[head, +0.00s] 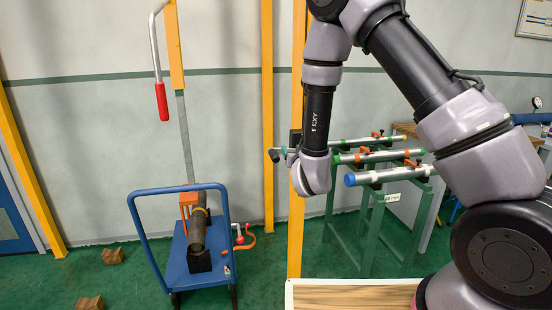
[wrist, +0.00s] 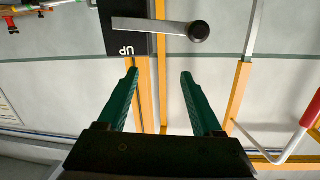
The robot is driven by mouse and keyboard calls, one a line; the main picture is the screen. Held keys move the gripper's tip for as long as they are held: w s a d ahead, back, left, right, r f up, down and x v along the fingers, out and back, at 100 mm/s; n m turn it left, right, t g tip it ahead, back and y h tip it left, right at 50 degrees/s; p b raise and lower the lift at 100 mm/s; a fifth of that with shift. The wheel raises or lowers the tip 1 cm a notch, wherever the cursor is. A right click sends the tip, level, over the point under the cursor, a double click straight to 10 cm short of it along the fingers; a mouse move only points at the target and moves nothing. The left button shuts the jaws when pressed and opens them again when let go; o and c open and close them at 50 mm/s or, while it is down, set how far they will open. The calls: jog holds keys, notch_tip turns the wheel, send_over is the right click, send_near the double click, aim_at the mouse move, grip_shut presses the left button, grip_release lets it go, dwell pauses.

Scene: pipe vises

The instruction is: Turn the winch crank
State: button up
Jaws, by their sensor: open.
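A black box marked "UP" (wrist: 125,30) sits on a yellow post, and a flat grey crank arm (wrist: 150,25) crosses its face to a dark round knob (wrist: 198,32). In the head view the dark knob (head: 274,155) shows just left of my wrist, by the yellow post; the rest of the crank is mostly hidden. My gripper (wrist: 160,75) has two green fingers, spread apart with nothing between them. In the wrist view the fingertips are apart from the crank arm and knob, which lie above them in the picture.
A bent metal rod with a red grip (head: 162,101) hangs at left, also seen in the wrist view (wrist: 311,112). A blue cart (head: 213,278) carries a dark pipe (head: 198,232). Green racks with pipes (head: 385,176) stand right of the post. A wooden-topped surface (head: 350,296) is in front.

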aim_at(275, 156)
jog(key=s+a+f+n+y, duration=0.2)
jog(key=s+a+f+n, duration=0.1)
jog(key=s+a+f, duration=0.15)
jog(key=shift+t, duration=0.3)
jog(key=x, duration=1.1)
jog(key=shift+w+d+f, duration=0.2)
jog(key=shift+w+d, duration=0.05)
jog(key=shift+d, duration=0.05)
grip_shut()
dwell(0.5)
